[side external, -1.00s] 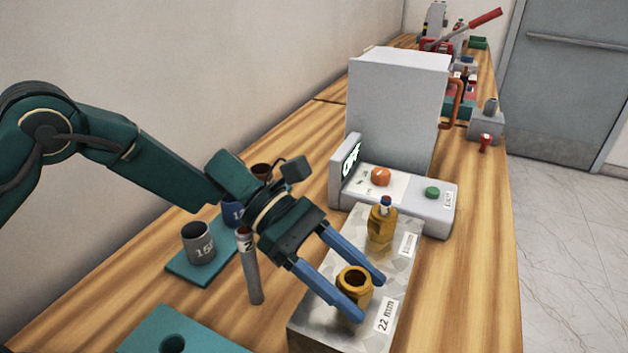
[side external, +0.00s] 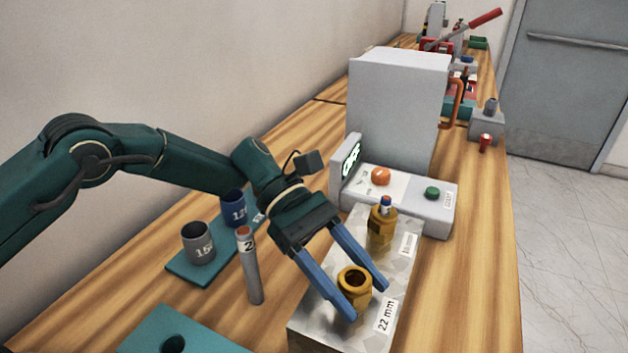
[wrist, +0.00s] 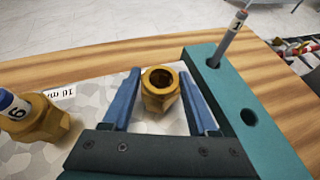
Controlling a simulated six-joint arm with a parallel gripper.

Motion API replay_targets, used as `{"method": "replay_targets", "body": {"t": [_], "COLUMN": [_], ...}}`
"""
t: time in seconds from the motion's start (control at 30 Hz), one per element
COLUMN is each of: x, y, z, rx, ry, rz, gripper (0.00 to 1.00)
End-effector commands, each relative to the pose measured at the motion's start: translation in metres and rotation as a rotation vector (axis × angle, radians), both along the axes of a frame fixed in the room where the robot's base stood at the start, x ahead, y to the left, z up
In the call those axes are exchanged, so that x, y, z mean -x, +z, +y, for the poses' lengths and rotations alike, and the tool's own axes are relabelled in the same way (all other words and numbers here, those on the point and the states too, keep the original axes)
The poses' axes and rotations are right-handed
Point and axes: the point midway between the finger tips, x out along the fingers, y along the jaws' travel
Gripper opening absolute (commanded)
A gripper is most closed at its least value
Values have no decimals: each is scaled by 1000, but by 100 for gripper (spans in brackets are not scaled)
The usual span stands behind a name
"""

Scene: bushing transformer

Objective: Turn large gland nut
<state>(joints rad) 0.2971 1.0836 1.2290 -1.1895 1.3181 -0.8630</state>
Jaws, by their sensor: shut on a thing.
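The large gland nut (side external: 354,281) is a brass-coloured hex fitting with an open round bore. It stands upright on the grey speckled block beside the "22 mm" label. It also shows in the wrist view (wrist: 160,95). My gripper (side external: 367,303) reaches down over it, with one blue finger on either side, shut on the nut. The wrist view shows the nut between the fingertips (wrist: 160,73). The contact faces themselves are hard to make out there.
A smaller brass gland (side external: 381,228) with a blue-topped rod stands farther along the block. A grey machine with orange and green buttons (side external: 432,193) is behind it. Left are a numbered grey rod (side external: 250,270), two cups on a teal tray, and a teal holed block (side external: 190,338).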

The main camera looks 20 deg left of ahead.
Motion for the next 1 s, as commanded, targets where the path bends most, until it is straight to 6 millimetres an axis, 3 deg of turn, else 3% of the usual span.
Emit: {"method": "replay_targets", "body": {"t": [0.43, 0.87, 0.9, 0.97, 1.0], "x": [-2, -1, -1, 0, 0], "y": [1, 2, 2, 1, 1], "z": [-1, 0, 0, 0, 0], "rx": [8, 3, 3, 2, 2], "ry": [-134, -159, -159, -160, -160], "rz": [-1, -1, -1, -1, -1], "gripper": [3, 3, 74, 97, 100]}}
